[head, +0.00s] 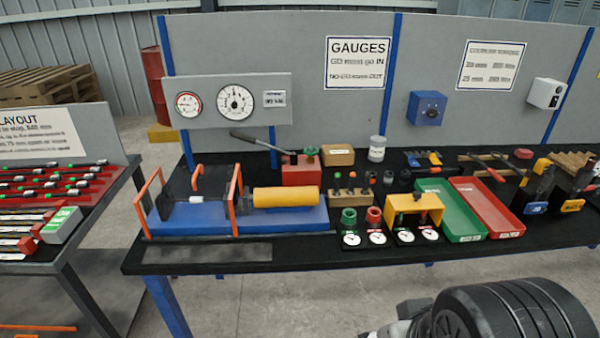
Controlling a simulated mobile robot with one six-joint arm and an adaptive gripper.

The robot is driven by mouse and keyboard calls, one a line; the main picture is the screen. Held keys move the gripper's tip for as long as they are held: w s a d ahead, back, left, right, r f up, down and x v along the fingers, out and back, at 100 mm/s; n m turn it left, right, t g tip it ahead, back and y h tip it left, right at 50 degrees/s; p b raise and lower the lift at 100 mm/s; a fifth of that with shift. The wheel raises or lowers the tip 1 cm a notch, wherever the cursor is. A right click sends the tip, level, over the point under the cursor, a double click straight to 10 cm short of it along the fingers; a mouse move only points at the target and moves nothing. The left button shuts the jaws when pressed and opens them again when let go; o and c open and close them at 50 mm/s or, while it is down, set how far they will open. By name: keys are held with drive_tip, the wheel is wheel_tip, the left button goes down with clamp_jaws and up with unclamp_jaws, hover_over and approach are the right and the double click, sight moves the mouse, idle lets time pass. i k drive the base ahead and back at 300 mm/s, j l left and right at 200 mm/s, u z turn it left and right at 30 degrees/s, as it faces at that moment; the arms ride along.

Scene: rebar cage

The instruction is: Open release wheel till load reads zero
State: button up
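A red hand pump (301,170) stands on the black bench, with a long grey lever (258,142) reaching up to the left. A small green wheel (311,151) sits on top of the pump; it looks like the release wheel. Whether it is open or closed cannot be told. A large round white dial (236,103) and a smaller dial (188,104) are on the grey panel behind; their readings are too small to tell. A yellow cylinder (286,197) lies on the blue test bed (190,221) with orange guards.
In front of the pump are a rack of small parts (350,193), several small gauges (377,238) and a yellow bracket (414,206). Green (452,211) and red (486,208) trays lie to the right. A wooden block (338,155) stands close right of the pump.

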sight(310, 151)
drive_tip(key=i+j+z, duration=0.2)
drive_tip(key=i, duration=0.25)
drive_tip(key=i+j+z, duration=0.15)
drive_tip(key=i, duration=0.3)
drive_tip(key=i+j+z, duration=0.2)
drive_tip(key=i, duration=0.2)
